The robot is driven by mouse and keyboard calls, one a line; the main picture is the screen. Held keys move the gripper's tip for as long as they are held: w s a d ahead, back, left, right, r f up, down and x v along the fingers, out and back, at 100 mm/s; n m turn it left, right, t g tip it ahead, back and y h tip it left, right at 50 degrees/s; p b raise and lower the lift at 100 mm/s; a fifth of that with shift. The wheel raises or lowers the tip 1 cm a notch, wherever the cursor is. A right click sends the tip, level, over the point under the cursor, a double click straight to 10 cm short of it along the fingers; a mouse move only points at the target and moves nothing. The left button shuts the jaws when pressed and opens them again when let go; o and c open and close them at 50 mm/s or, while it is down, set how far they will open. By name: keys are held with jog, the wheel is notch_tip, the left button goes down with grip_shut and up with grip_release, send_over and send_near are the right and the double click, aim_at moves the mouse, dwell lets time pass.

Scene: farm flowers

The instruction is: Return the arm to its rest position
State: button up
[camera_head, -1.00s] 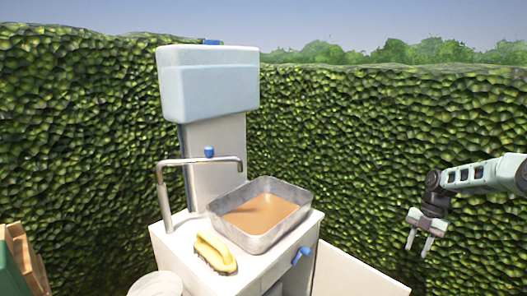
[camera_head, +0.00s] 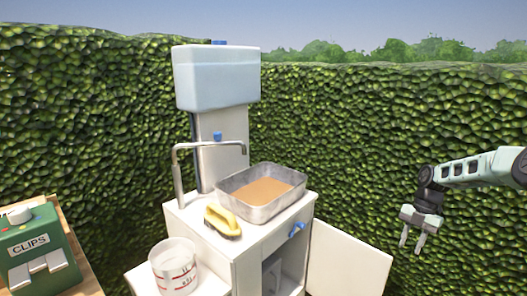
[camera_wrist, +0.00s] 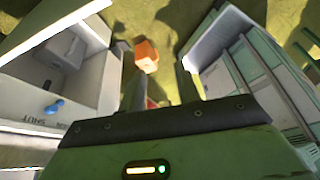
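My gripper (camera_head: 412,242) hangs at the right of the head view, fingers pointing down, in front of the hedge. Its two fingers are apart with nothing between them. In the wrist view, the two fingers (camera_wrist: 160,90) also stand apart at the middle, with ground showing between them. The arm reaches in from the right edge and touches nothing that I can see.
A sink cabinet (camera_head: 245,262) with an open door (camera_head: 345,262) stands left of my gripper. On it are a metal basin (camera_head: 290,203) and a yellow brush (camera_head: 222,220). A bucket (camera_head: 175,268) and a green CLIPS box (camera_head: 40,265) are further left. An orange block (camera_wrist: 147,55) lies on the ground.

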jog(key=s+a+r+m+h+b, duration=0.1)
jog(key=s+a+r+m+b, duration=0.3)
jog(key=a, duration=1)
jog(key=s+a+m+h+b, duration=0.1)
jog(key=s+a+m+b, duration=0.2)
jog(key=s+a+b, duration=0.75)
jog(key=s+a+f+m+t+b, duration=0.15)
jog(key=s+a+m, duration=0.25)
jog(key=s+a, duration=0.55)
jog(key=s+d+f+m+t+b, duration=0.1)
jog(key=s+f+m+b, duration=0.25)
jog(key=s, duration=0.45)
jog(key=s+d+f+m+b, duration=0.2)
jog(key=s+m, duration=0.2)
jog(key=s, duration=0.5)
notch_tip(320, 180, up, 29)
jog(key=p, duration=2.8)
jog(key=shift+w+a+h+p, duration=0.15)
jog(key=shift+h+p, duration=0.15)
jog(key=shift+h, duration=0.1)
